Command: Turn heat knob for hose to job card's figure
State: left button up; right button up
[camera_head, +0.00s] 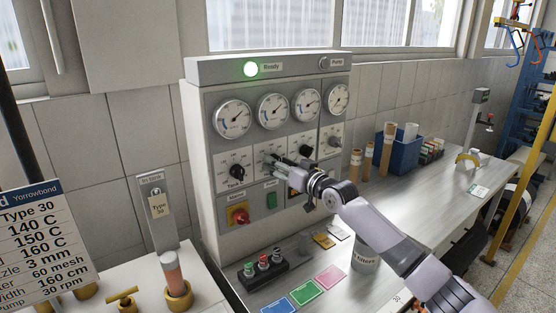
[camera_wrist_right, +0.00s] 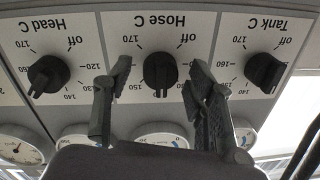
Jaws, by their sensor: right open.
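The Hose C knob (camera_wrist_right: 160,75) is black. It sits between the two fingers of my right gripper (camera_wrist_right: 160,68) in the upside-down wrist view, with a gap on each side. Its pointer bar points down in that view, with the 150 mark beside it; some marks are hidden by the fingers. In the head view my right gripper (camera_head: 278,170) is open at the panel and hides this knob. The job card (camera_head: 35,240) at left lists Type 30, 140 C, 150 C and 160 C; its row names are cut off. My left gripper is not in view.
The Tank C knob (camera_wrist_right: 265,72) and Head C knob (camera_wrist_right: 48,75) flank the hose knob. Gauges (camera_head: 233,118) line the panel above. Below are a red knob (camera_head: 238,214) and a green button (camera_head: 271,200). Coloured cards (camera_head: 306,291) lie on the bench.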

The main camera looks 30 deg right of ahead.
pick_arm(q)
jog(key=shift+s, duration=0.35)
pick_arm(e)
jog(key=shift+w, duration=0.35)
jog(key=c, duration=1.1)
jog(key=shift+c, duration=0.2)
jog(key=m, duration=0.4)
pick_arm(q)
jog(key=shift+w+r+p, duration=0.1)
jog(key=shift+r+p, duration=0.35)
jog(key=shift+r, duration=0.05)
pick_arm(e)
jog(key=m, duration=0.4)
jog(key=shift+m+t, duration=0.3)
jog(key=shift+m, duration=0.3)
